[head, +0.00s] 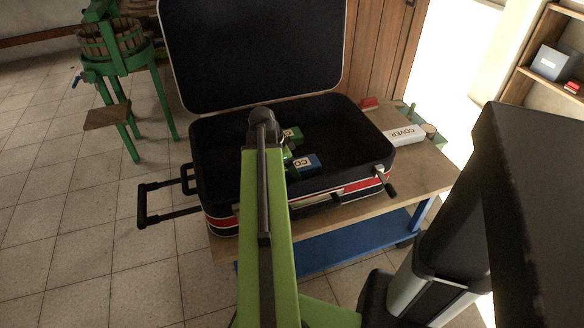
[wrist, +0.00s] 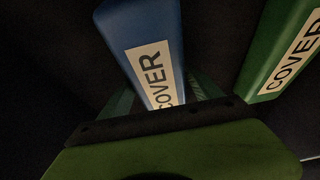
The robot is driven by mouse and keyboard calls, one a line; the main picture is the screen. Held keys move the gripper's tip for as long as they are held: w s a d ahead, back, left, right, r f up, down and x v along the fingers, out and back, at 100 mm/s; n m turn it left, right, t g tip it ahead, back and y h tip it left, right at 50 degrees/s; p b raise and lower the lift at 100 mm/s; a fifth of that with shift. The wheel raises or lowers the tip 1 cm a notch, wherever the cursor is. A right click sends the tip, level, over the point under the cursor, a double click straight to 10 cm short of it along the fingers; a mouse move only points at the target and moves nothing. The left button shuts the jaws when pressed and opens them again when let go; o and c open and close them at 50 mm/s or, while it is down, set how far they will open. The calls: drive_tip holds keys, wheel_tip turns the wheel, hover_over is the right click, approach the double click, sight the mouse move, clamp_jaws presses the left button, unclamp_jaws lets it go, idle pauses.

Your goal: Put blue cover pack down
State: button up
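The blue cover pack (head: 307,162) is inside the open black suitcase (head: 230,213), just right of the end of my arm. In the wrist view the blue cover pack (wrist: 145,35) shows its white COVER label, with a finger of my gripper (wrist: 160,95) close against each side. My gripper looks shut on it. The fingertips are partly hidden behind the gripper body, and in the head view my arm covers most of the gripper. I cannot tell whether the pack touches the suitcase floor.
A green cover pack (head: 292,134) lies in the suitcase beyond the blue one; it also shows in the wrist view (wrist: 280,45). The suitcase's right half is empty. A white COVER pack (head: 405,134) lies on the table (head: 425,170) to the right. The raised lid (head: 250,50) stands behind.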

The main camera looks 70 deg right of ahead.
drive_tip(key=shift+o, duration=0.8)
drive_tip(key=shift+r, duration=0.15)
drive_tip(key=shift+r+p, duration=0.35)
drive_tip(key=shift+p, duration=0.15)
drive_tip(key=p+v, duration=1)
drive_tip(key=v, duration=0.1)
drive_tip(key=shift+a, duration=0.2)
drive_tip(key=shift+r, duration=0.2)
